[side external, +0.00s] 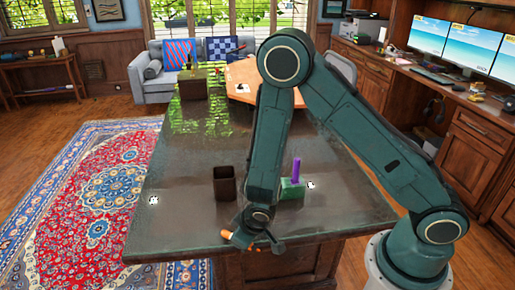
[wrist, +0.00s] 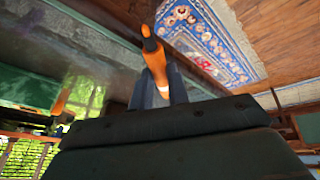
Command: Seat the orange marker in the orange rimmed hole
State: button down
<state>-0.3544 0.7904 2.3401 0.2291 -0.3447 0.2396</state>
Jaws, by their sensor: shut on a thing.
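The orange marker (side external: 226,234) is in my gripper (side external: 244,240), low over the front edge of the dark table. My arm covers part of the block, and I cannot make out an orange rimmed hole.
A dark brown open cup (side external: 224,184) stands on the table left of my forearm. A box (side external: 194,88) stands at the far end.

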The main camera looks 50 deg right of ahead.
jog(key=shift+r, duration=0.2)
notch_tip(320, 180, up, 20)
jog(key=shift+f, duration=0.15)
dwell(0.9)
dwell(0.6)
jog(key=w+d+r+n+g+h, duration=0.2)
jog(key=d+n+h, duration=0.4)
jog(key=d+n, duration=0.2)
jog(key=w+d+r+n+g+h, duration=0.2)
jog(key=d+n+h, duration=0.4)
jog(key=d, duration=0.5)
jog(key=shift+w+d+r+n+h, duration=0.2)
jog(key=shift+d+r+n+h, duration=0.15)
jog(key=shift+n, duration=0.95)
notch_tip(320, 180, down, 16)
jog(key=shift+f, duration=0.1)
